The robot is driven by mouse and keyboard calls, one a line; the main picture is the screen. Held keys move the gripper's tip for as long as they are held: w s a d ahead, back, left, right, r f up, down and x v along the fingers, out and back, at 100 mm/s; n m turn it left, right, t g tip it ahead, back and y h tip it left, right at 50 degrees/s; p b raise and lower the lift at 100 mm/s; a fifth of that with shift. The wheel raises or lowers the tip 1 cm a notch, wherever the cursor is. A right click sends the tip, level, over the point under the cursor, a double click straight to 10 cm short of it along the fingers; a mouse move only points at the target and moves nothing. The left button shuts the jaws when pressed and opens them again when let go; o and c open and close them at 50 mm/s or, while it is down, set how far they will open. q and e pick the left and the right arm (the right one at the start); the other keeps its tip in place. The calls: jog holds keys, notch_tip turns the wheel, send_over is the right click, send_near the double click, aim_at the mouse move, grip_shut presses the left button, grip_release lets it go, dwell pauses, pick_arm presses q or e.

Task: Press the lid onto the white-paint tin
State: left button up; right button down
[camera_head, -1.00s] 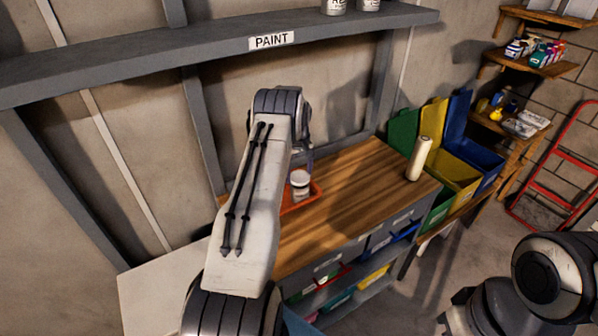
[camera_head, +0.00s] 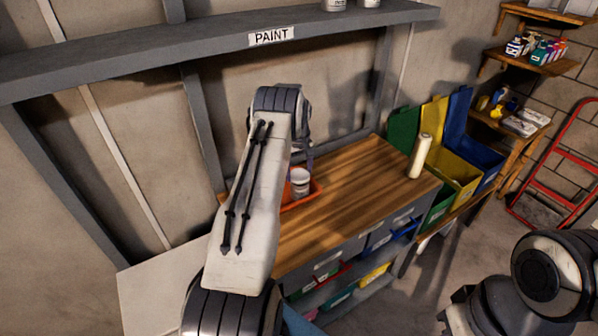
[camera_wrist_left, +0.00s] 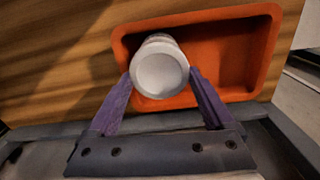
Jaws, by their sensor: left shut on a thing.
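The white-paint tin (camera_head: 301,187) stands in an orange tray (camera_head: 317,188) on the wooden workbench. In the left wrist view, a pale round lid (camera_wrist_left: 160,77) faces the camera and covers the tin's top; a little of the tin's side (camera_wrist_left: 158,38) shows behind it. My left gripper (camera_wrist_left: 160,75) has its purple fingers on both sides of the lid, shut on it. I cannot tell whether the lid sits fully down. In the head view the arm hides most of the left gripper. My right gripper is not in view.
A pale upright cylinder (camera_head: 420,157) stands at the bench's right end. Green, yellow and blue bins (camera_head: 458,168) are beyond it. A grey shelf marked PAINT (camera_head: 271,36) runs above. The bench top (camera_head: 345,205) between tray and cylinder is clear.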

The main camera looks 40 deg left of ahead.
pick_arm(q)
jog(key=shift+f+b, duration=0.5)
dwell(1.2)
jog(key=o, duration=1)
jog(key=shift+o, duration=0.2)
jog(key=shift+r+p, duration=1.95)
jog(key=shift+r, duration=1.6)
grip_shut()
